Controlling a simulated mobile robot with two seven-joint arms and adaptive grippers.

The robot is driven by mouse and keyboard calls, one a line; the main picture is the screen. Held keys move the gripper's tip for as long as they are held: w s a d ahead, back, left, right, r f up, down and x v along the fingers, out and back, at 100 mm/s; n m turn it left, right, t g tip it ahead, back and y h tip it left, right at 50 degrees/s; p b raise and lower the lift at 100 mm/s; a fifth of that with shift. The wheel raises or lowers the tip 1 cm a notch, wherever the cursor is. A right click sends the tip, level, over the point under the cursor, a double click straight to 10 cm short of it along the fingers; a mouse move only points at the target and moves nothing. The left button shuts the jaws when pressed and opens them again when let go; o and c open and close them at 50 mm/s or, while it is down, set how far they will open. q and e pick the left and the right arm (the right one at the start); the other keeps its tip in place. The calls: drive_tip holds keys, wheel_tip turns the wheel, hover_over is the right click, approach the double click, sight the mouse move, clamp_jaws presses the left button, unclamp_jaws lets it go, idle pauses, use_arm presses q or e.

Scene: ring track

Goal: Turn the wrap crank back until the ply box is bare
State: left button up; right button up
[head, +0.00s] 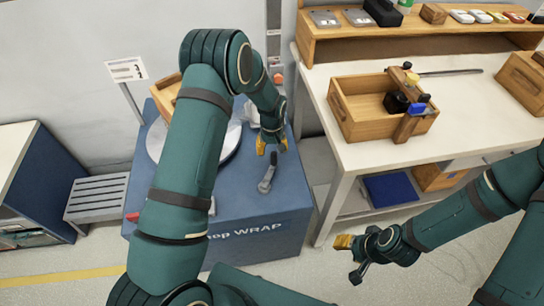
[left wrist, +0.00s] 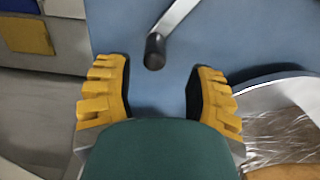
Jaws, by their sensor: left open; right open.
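The wrap crank (head: 267,174) is a grey lever on the blue wrap machine (head: 262,222). In the left wrist view its dark knob (left wrist: 155,52) and metal arm (left wrist: 179,16) lie ahead of and between the fingers. My left gripper (head: 273,147) is open and empty, just above the crank and apart from it. The ply box (head: 164,92) is on the pale round turntable (head: 233,135), mostly hidden by my left arm. Shiny clear film (left wrist: 292,128) shows over it in the left wrist view. My right gripper (head: 350,258) is open and empty above the floor.
A white bench (head: 345,165) at right holds an open wooden crate (head: 365,122) with clamp-like tools. A shelf (head: 420,42) with small items is behind it. A sign (head: 127,69) and slatted grey stand (head: 97,198) are at left. Floor shows between my arms.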

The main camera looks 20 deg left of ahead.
use_arm(q)
wheel_tip(320, 180, up, 5)
drive_tip(key=shift+r, duration=0.15)
idle(0.5)
drive_tip(key=s+d+f+m+h, duration=0.1)
drive_tip(key=s+d+f, duration=0.1)
drive_tip(key=s, duration=0.6)
drive_tip(key=s+d+f+m+t+h, duration=0.1)
drive_tip(key=s+d+f+m, duration=0.1)
drive_tip(key=s+d, duration=0.3)
drive_tip(key=s+d+f+m+h, duration=0.1)
drive_tip(key=s+d+f, duration=0.2)
drive_tip(key=s, duration=0.8)
drive_tip(key=shift+s+d+f+t+h, duration=0.2)
drive_tip(key=shift+d+t+h, duration=0.15)
drive_tip(key=shift+d, duration=0.35)
drive_tip(key=shift+c, duration=0.8)
drive_tip(key=shift+a, duration=0.1)
